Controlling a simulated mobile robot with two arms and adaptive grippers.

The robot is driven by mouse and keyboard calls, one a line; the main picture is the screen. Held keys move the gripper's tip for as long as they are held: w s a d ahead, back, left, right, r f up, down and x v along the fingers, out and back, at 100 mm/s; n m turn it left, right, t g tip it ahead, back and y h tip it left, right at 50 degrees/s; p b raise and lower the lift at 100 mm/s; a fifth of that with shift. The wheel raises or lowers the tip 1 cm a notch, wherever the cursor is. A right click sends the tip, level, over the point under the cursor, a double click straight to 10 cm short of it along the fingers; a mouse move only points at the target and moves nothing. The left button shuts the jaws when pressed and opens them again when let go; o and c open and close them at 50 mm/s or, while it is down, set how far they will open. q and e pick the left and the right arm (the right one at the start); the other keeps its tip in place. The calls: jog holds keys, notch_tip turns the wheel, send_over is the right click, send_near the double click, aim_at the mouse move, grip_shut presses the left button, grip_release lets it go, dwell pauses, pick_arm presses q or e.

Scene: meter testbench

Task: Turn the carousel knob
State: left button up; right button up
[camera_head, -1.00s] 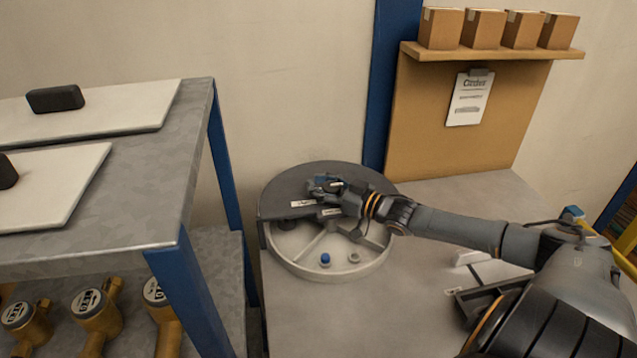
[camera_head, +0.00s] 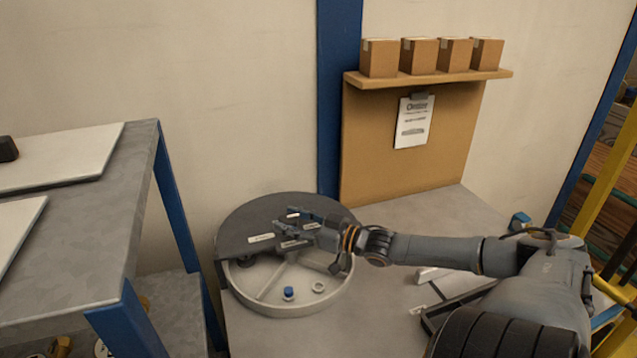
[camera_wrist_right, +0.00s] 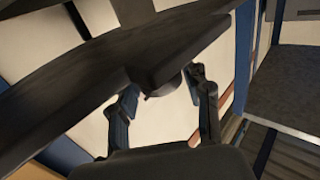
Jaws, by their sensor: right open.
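The round carousel (camera_head: 330,299) stands on the grey bench. A dark cover (camera_head: 250,222) lies over its back part, and the front shows a pale tray with dividers. My right gripper (camera_head: 295,218) is over the cover, with its fingers apart. In the right wrist view, a dark rounded piece (camera_wrist_right: 165,86), seemingly the knob, sits between the open fingertips of the right gripper (camera_wrist_right: 163,92), beside a broad dark slab. Whether the fingers touch it I cannot tell. The head view hides the knob behind the gripper. My left gripper is not in view.
A blue-capped part (camera_head: 288,293) and a pale ring (camera_head: 318,287) lie in the tray's front. A grey metal shelf (camera_head: 110,225) with blue posts stands close at left. Behind are a brown backboard (camera_head: 445,150) and a shelf of boxes. The bench right of the carousel holds pale flat items.

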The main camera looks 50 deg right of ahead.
aim_at(297, 223)
jog(key=v, duration=0.7)
jog(key=shift+s, duration=0.25)
dwell(0.4)
